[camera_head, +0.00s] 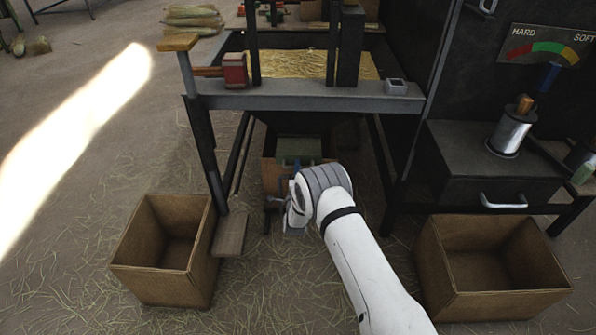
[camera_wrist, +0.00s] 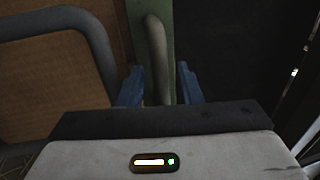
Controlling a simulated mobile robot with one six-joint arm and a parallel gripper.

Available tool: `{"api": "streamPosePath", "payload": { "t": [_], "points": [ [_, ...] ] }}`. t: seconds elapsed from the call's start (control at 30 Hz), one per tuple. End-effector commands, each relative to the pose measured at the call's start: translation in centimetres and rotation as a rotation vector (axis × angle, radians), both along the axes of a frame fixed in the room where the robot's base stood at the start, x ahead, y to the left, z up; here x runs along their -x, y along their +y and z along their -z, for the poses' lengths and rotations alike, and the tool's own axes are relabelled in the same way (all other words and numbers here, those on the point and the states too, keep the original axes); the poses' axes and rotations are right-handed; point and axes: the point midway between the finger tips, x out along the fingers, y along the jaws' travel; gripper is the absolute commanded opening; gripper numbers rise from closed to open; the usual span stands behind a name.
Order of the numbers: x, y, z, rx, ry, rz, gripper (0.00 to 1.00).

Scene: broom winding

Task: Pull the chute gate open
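The chute gate (camera_head: 298,147) shows in the head view as a green plate under the hopper, partly behind my arm. In the wrist view a green strip (camera_wrist: 168,25) with a rounded, upright bar (camera_wrist: 156,60) fills the top middle; it appears to be the gate and its handle. My gripper (camera_wrist: 160,82) has its two blue fingers apart, one on each side of the bar. A gap shows on the right of the bar; I cannot tell whether the left finger touches it.
A brown bin (camera_head: 269,178) stands under the hopper. In the wrist view a grey curved tube (camera_wrist: 95,45) lies close on the left. Open boxes stand at left (camera_head: 140,245) and right (camera_head: 440,270). Bench legs (camera_head: 203,150) flank the space.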

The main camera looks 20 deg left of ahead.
Motion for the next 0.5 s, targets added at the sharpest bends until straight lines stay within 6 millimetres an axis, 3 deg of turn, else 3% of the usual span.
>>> {"api": "streamPosePath", "payload": {
  "t": [0.37,0.5],
  "points": [
    [-0.95,0.18,-0.22,0.000,0.001,0.000,0.32],
    [-0.96,0.16,-0.22,0.000,0.001,0.001,0.22]
  ]
}}
